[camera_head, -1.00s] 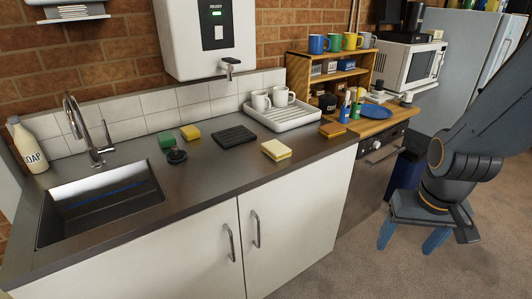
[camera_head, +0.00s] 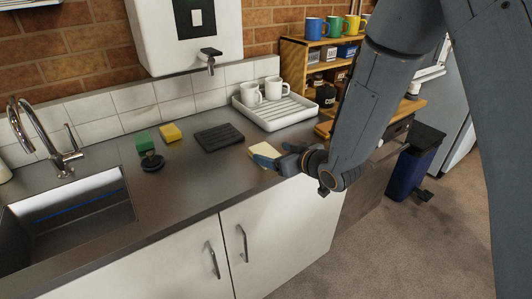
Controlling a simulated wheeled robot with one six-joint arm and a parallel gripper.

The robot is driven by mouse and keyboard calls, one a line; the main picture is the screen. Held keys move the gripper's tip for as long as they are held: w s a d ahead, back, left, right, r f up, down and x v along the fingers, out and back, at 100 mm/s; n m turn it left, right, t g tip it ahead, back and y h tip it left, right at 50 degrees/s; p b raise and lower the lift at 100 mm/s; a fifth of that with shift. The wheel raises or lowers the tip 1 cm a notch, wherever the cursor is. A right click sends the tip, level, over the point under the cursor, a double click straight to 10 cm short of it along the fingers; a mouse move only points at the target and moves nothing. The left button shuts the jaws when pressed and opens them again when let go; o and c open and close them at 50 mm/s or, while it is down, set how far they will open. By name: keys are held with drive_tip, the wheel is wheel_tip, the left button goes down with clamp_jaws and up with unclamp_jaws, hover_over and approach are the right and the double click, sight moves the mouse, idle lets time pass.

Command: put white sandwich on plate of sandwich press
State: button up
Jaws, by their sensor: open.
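The white sandwich (camera_head: 263,150), pale with a yellowish layer, lies on the grey counter near its front edge. My gripper (camera_head: 277,158) is open and low over the counter at the sandwich's right side, overlapping it in the picture. My fingers hide part of the sandwich, and I cannot tell whether they touch it. A flat black ribbed plate (camera_head: 218,138) lies on the counter to the left and behind the sandwich. It looks empty; whether it belongs to the sandwich press is not clear.
A white rack (camera_head: 275,117) with two white mugs stands behind. A green sponge (camera_head: 144,141), a yellow sponge (camera_head: 170,133) and a dark round object (camera_head: 152,162) lie left of the black plate. The sink (camera_head: 70,215) is at far left. My arm hides much of the right side.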

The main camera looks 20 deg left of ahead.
sight(267, 152)
drive_tip(key=shift+f+p+x, duration=0.15)
drive_tip(key=shift+p+x, duration=0.4)
drive_tip(key=shift+x, duration=1)
drive_tip(key=shift+f+p+x, duration=0.2)
drive_tip(key=shift+p+x, duration=0.35)
drive_tip(key=shift+x, duration=1.05)
drive_tip(key=shift+s+d, duration=0.15)
drive_tip(key=shift+d, duration=0.05)
drive_tip(key=c, duration=0.9)
